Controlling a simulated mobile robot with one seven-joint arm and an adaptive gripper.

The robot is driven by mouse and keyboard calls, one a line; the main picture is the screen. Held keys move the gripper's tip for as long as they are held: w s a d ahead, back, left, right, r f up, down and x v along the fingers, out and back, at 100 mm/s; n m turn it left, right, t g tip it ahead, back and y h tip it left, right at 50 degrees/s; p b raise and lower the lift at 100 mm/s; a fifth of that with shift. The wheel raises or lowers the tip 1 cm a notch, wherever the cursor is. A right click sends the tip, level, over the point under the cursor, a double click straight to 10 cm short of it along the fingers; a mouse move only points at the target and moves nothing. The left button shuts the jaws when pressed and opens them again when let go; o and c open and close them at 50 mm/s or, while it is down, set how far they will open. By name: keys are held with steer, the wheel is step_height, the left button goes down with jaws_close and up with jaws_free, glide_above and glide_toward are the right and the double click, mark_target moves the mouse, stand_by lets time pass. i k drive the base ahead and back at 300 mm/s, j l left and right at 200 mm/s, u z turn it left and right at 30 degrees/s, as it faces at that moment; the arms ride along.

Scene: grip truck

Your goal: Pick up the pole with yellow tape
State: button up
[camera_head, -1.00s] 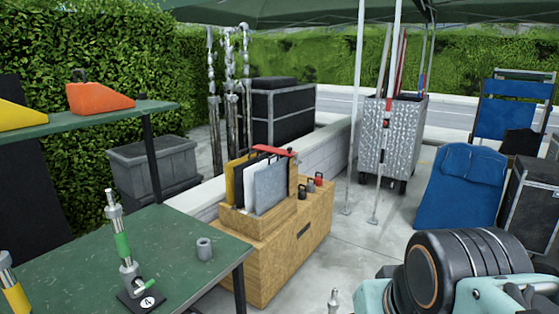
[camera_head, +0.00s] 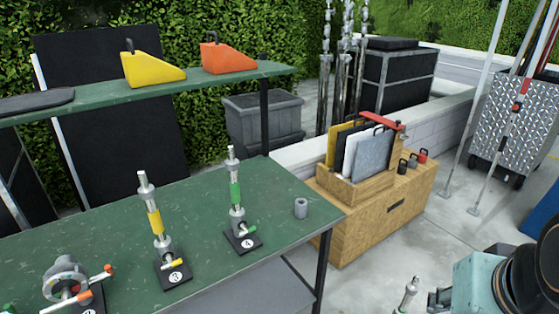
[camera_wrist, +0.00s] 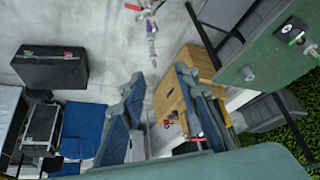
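The pole with yellow tape (camera_head: 155,222) stands upright on a black base plate on the green table, left of centre in the head view. A similar pole with green tape (camera_head: 236,194) stands to its right. In the wrist view, a black base with a green handle (camera_wrist: 291,30) shows at the top right; the yellow tape is not seen there. My gripper (camera_wrist: 158,73) has its two blue-grey fingers spread apart with nothing between them, over the floor side, away from the yellow-taped pole. In the head view my arm shows at the lower right.
The green table (camera_head: 215,270) also holds a grey cylinder (camera_head: 301,208) and a wheel-like device with orange handles (camera_head: 68,280). A shelf (camera_head: 200,86) with yellow and orange wedges runs behind. A wooden cabinet (camera_head: 345,235) stands to the right. A metal post (camera_head: 408,292) rises at the bottom.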

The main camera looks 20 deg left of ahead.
mark_target(163, 246)
steer(key=k+j+u, duration=0.15)
steer(key=u, duration=1.65)
steer(key=z, duration=1.95)
steer(key=u, duration=2)
steer(key=i+u, duration=0.4)
steer(key=i+l+u, duration=0.2)
steer(key=u, duration=0.2)
